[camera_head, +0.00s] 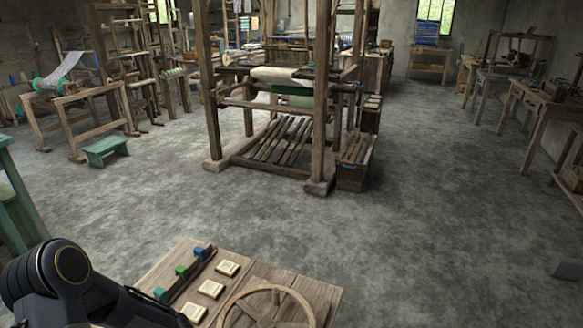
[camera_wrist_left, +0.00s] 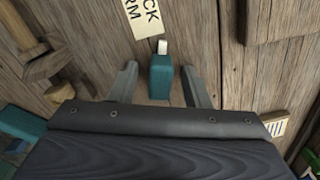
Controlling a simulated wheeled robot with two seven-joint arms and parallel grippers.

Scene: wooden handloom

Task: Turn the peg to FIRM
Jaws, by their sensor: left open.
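A teal peg (camera_wrist_left: 160,80) stands between the two fingers of my left gripper (camera_wrist_left: 159,64) in the left wrist view. The gripper is open, with a gap showing on each side of the peg. A small pale tip (camera_wrist_left: 162,47) shows at the peg's far end. In the head view, a teal piece (camera_head: 161,295) sits on the wooden board (camera_head: 178,258) at lower left, beside my left arm. My left fingertips are hidden there. My right gripper is in neither view.
A green piece (camera_head: 181,271) and a blue piece (camera_head: 199,252) stand in line on the board, with cream labels (camera_head: 211,289) beside them. A wooden wheel (camera_head: 268,305) lies close by at right. A large loom (camera_head: 322,100) stands beyond open floor (camera_head: 430,210).

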